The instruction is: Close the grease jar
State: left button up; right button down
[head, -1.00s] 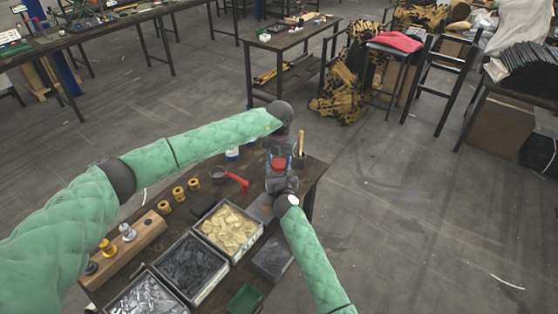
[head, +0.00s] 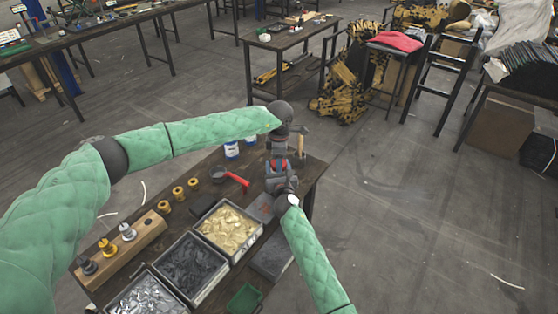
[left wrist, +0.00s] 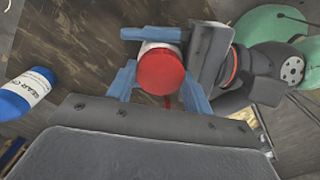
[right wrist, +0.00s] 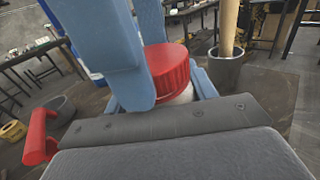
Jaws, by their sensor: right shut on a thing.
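The grease jar's red lid (left wrist: 161,72) sits on top of the pale jar body (right wrist: 182,97); I cannot tell how tightly it is screwed on. My right gripper (right wrist: 160,95) is shut on the jar low down, and the lid stands above its fingers. My left gripper (left wrist: 158,92) comes from above, its blue fingers open on either side of the lid and very close to it. In the head view the lid (head: 279,164) shows small between the two hands, and the jar body is mostly hidden.
A blue-and-white bottle (left wrist: 25,92) stands near the left hand. A red-handled tool (head: 237,179), a grey pot with a wooden handle (right wrist: 225,70) and bins of parts (head: 229,230) share the crowded table. Open floor lies to the right.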

pick_arm(q)
jog(key=o, duration=0.4)
jog(key=shift+r, duration=2.25)
jog(key=shift+r, duration=0.1)
jog(key=shift+c, duration=0.3)
